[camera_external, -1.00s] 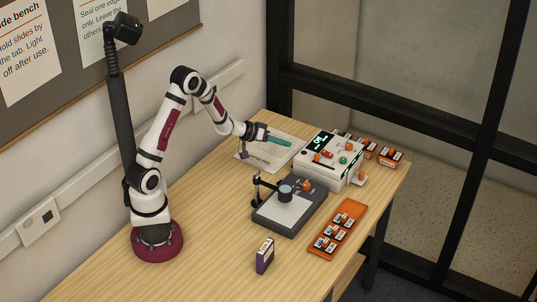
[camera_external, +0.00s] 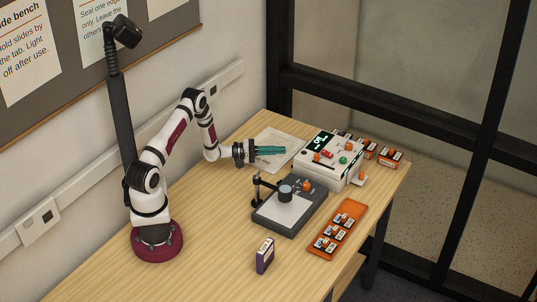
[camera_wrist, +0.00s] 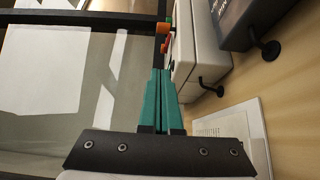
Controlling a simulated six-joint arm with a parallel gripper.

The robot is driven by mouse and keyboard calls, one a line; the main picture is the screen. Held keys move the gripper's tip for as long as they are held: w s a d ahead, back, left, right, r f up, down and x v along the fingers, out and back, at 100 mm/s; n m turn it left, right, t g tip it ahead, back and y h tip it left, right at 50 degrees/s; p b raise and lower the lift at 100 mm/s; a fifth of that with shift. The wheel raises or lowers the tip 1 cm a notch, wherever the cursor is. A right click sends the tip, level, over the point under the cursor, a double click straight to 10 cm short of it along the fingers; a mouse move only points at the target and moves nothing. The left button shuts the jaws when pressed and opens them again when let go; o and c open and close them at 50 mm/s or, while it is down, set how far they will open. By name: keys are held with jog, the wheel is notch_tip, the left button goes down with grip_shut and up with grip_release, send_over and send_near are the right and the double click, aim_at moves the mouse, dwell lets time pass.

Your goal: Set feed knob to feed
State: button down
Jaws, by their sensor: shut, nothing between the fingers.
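A white machine (camera_external: 322,172) with a lit green display (camera_external: 320,141) stands toward the far end of the bench. Its top carries orange knobs, one at the front left (camera_external: 316,157) and one at the back right (camera_external: 348,146), plus a red control (camera_external: 327,154) and a green button (camera_external: 343,160). The labels are too small to show which is the feed knob. My gripper (camera_external: 284,149) is shut and empty, left of the machine and apart from it, its teal fingers pointing at it. In the wrist view the shut fingers (camera_wrist: 160,72) point toward the machine's side (camera_wrist: 200,45) and an orange knob (camera_wrist: 163,28).
A dark grey stand (camera_external: 272,219) with a small post sits in front of the machine. An orange tray (camera_external: 324,253) of small items lies to its right. Papers (camera_external: 262,163) lie under my gripper. A dark purple box (camera_external: 265,256) stands at the front. Glass panels border the far side.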

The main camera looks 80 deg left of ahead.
aim_at(320, 166)
jog(key=w+d, duration=0.1)
jog(key=w, duration=0.1)
jog(key=w+d, duration=0.1)
jog(key=w, duration=0.2)
jog(key=w+d, duration=0.1)
jog(key=w, duration=0.2)
jog(key=shift+w+d, duration=0.25)
jog(key=shift+d, duration=0.1)
jog(key=shift+w+d, duration=0.2)
jog(key=shift+d, duration=0.1)
jog(key=shift+w+d, duration=2.2)
jog(key=shift+a, duration=0.1)
